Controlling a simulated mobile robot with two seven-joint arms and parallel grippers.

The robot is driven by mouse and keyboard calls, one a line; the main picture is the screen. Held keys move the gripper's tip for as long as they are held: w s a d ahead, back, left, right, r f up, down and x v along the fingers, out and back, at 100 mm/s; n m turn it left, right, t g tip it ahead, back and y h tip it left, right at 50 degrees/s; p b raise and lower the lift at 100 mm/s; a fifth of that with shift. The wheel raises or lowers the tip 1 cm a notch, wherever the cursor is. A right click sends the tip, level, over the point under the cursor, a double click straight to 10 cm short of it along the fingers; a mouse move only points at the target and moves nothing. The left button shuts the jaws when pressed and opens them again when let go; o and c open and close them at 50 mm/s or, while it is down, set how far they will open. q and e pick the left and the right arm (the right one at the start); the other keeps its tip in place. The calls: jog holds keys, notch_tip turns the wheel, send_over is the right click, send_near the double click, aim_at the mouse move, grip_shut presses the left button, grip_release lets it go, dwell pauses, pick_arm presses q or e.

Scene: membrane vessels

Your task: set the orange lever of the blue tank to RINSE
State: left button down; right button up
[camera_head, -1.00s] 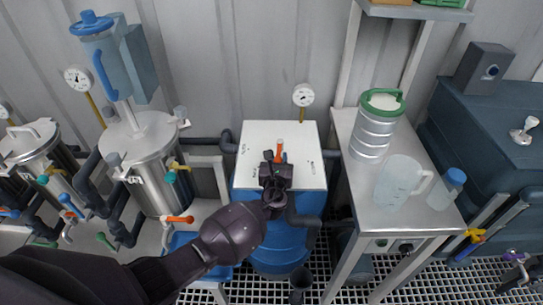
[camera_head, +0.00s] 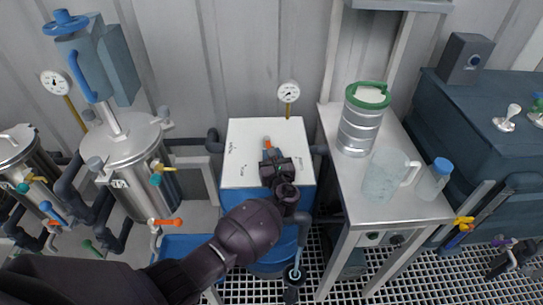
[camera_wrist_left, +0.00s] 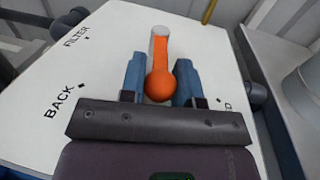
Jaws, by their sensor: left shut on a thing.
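The blue tank (camera_head: 238,199) stands in the middle of the head view with a white, marked top plate (camera_head: 243,135). Its orange lever (camera_head: 267,141) is on that plate, partly hidden by my gripper. In the left wrist view, the orange lever (camera_wrist_left: 160,52) runs from a pale pivot to a round knob nearest me. My left gripper (camera_wrist_left: 160,83) is shut on the lever, one blue finger each side of the knob. FILTER and BACK are printed to its left. A label at right is mostly hidden by a finger; I cannot read RINSE. My right gripper is out of view.
A steel table (camera_head: 425,211) at right holds a green-rimmed canister (camera_head: 357,130), a clear jug (camera_head: 383,176) and a blue-capped bottle (camera_head: 433,179). A gauge (camera_head: 288,92) rises behind the tank. A steel vessel (camera_head: 131,160) with another orange handle (camera_head: 166,222) stands left.

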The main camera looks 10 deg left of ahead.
pick_arm(q)
jog(key=c, duration=1.1)
grip_release()
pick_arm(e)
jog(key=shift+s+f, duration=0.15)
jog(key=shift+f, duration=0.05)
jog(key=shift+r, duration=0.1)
pick_arm(q)
jog(key=shift+s+d, duration=0.2)
jog(key=shift+s, duration=0.1)
jog(key=p+v, duration=0.1)
jog(key=v, duration=0.9)
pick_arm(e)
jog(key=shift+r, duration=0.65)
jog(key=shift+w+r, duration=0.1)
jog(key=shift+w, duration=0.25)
